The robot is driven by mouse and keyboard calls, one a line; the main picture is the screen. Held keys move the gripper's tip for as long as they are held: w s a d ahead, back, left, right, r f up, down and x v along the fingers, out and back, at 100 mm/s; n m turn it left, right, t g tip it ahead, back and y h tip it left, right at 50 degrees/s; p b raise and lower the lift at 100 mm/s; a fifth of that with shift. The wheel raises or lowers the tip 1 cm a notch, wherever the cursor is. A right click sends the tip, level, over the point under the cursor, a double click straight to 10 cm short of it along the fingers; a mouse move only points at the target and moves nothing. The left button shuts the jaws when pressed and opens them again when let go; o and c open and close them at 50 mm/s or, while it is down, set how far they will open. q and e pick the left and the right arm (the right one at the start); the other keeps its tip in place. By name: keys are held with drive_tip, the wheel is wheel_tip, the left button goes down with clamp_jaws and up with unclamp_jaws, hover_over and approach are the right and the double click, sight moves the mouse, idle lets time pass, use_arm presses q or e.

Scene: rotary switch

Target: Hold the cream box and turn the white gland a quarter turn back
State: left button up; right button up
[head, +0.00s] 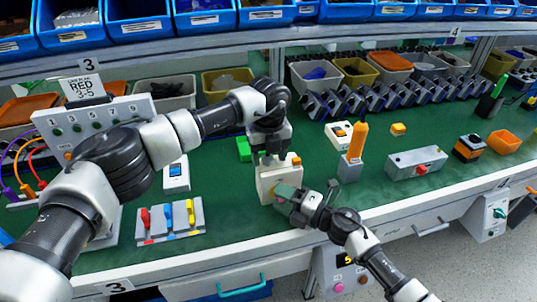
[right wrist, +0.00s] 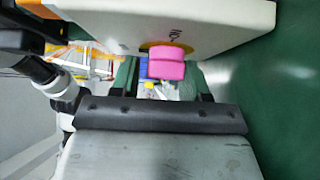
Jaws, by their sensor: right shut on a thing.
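The cream box (head: 266,186) stands upright near the front edge of the green bench in the head view. In the right wrist view, its pale face (right wrist: 215,22) carries a pink knob (right wrist: 166,65) on a yellow disc. I see no white gland; the pink knob is the only turning part in sight. My left gripper (head: 271,158) is at the top of the box, pointing down; its jaw gap is unclear. My right gripper (head: 284,193) is at the box's front, shut on the pink knob, which it hides in the head view.
A grey block with coloured levers (head: 170,220) and a white meter (head: 176,175) stand to the left. A green block (head: 243,148) is behind the box. An orange-handled post (head: 355,150) and a grey box with a red switch (head: 417,162) stand to the right.

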sight(268, 156)
drive_tip(key=shift+s+f, duration=0.15)
drive_tip(key=shift+f, duration=0.35)
use_arm(q)
wheel_tip(268, 156, up, 12)
drive_tip(key=shift+s, duration=0.1)
use_arm(e)
drive_tip(key=o, duration=1.1)
drive_tip(key=shift+o, duration=0.6)
drive_tip(key=shift+r, duration=0.2)
drive_tip(key=shift+w, duration=0.2)
